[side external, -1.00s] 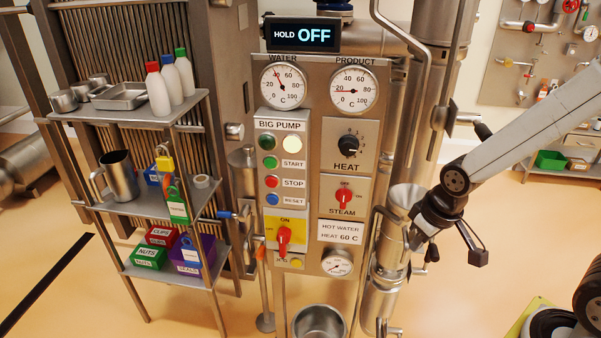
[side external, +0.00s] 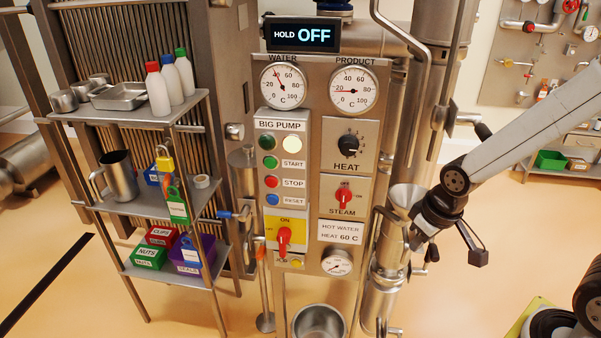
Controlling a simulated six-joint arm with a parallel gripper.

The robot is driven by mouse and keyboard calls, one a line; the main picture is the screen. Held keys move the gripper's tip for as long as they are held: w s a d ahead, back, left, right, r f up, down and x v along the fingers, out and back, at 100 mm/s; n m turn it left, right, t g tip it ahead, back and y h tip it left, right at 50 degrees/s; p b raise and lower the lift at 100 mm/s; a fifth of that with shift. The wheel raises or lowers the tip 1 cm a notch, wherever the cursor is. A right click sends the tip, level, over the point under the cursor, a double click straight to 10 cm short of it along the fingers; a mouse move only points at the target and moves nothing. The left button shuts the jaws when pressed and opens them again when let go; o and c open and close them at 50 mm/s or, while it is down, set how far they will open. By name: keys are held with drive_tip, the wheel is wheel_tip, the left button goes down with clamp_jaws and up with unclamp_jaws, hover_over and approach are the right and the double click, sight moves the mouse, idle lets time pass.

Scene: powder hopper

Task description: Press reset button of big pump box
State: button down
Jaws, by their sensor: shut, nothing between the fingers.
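The BIG PUMP box (side external: 280,140) is a pale panel on the steel control board. Its blue button (side external: 272,199) beside the RESET label is lowest in its column. Above it are a red button (side external: 271,182) at STOP, a green button (side external: 270,163) at START, a dark green knob or lamp and a lit pale yellow lamp (side external: 292,143). My gripper (side external: 416,239) is right of the board, near a steel funnel, well apart from the blue button. It looks shut and empty; its fingertips are small and hard to make out.
Below the box is a yellow plate with a red ON switch (side external: 285,237). A red STEAM switch (side external: 344,195) and black HEAT knob (side external: 348,145) sit to its right. The funnel (side external: 404,199) and steel pipes stand between board and gripper. A loaded shelf (side external: 135,207) is left.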

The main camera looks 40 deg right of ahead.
idle(0.3)
drive_tip(key=m+t, duration=0.7)
drive_tip(key=t, duration=0.5)
approach(273, 200)
drive_tip(key=a+f, duration=0.2)
drive_tip(key=a, duration=0.5)
drive_tip(key=shift+w+a+f+t, duration=0.15)
drive_tip(key=shift+a+f+t, duration=0.25)
drive_tip(key=shift+a+t, duration=0.45)
drive_tip(key=shift+w+d, duration=0.15)
drive_tip(key=shift+d, duration=0.1)
drive_tip(key=w+d, duration=0.6)
drive_tip(key=shift+d, duration=0.1)
idle(1.0)
drive_tip(key=shift+w+d, duration=0.2)
drive_tip(key=shift+w, duration=0.05)
